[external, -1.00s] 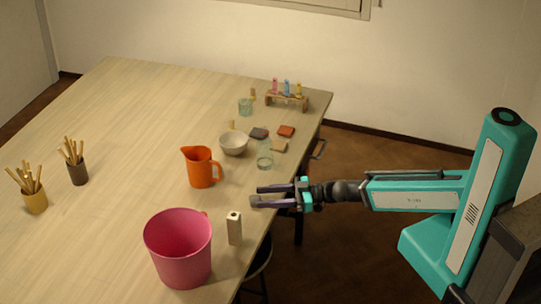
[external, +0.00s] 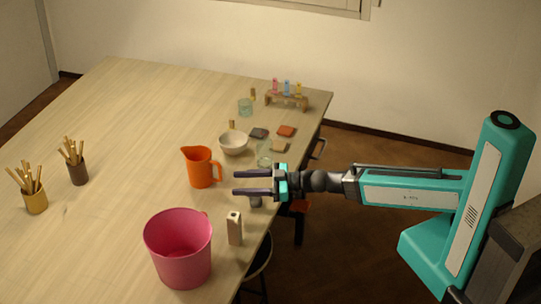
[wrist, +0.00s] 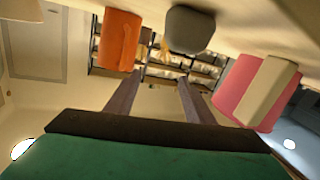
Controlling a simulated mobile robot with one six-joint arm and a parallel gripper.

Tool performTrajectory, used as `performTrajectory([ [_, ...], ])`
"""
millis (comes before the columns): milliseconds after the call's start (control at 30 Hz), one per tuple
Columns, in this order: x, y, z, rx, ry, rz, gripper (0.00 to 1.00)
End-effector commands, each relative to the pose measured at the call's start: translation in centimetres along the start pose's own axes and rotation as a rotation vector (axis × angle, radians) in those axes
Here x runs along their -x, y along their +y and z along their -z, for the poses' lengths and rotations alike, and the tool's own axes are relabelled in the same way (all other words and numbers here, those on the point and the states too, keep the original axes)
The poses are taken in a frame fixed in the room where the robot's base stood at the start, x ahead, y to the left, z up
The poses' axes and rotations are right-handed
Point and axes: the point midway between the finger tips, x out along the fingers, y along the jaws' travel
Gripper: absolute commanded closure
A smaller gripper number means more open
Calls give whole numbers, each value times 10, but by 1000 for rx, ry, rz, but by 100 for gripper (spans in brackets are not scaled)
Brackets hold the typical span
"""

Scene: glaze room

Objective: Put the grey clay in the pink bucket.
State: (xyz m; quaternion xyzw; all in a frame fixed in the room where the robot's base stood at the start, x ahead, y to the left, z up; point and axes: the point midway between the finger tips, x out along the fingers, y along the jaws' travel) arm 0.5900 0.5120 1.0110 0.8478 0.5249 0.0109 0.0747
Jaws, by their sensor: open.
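The grey clay (external: 256,202) is a small grey lump near the table's right edge, partly hidden under my gripper in the external view. In the wrist view the clay (wrist: 189,30) shows at the top, outside the space between the fingers. My gripper (external: 241,182) is open and empty, its two dark fingers pointing left over the table edge; they also show in the wrist view (wrist: 160,80). The pink bucket (external: 178,260) stands upright at the front of the table, and its side shows at the right of the wrist view (wrist: 240,88).
A pale block with a dark hole (external: 235,229) stands between bucket and clay. An orange jug (external: 199,168) is left of the fingers. The table's left middle (external: 125,200) is clear.

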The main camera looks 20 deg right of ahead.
Motion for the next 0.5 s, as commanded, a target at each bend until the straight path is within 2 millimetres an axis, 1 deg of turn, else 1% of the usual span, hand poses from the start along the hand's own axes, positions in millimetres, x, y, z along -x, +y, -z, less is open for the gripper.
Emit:
performTrajectory([
  [33,-12,1,11,15,3,-13,52],
  [167,-35,11,36,37,-1,-73,52],
  [267,-51,24,55,34,-9,-136,52],
  [300,-57,30,62,26,-14,-168,52],
  [400,-67,50,75,-10,-31,-251,52],
  [500,-72,70,82,-62,-56,-337,52],
])
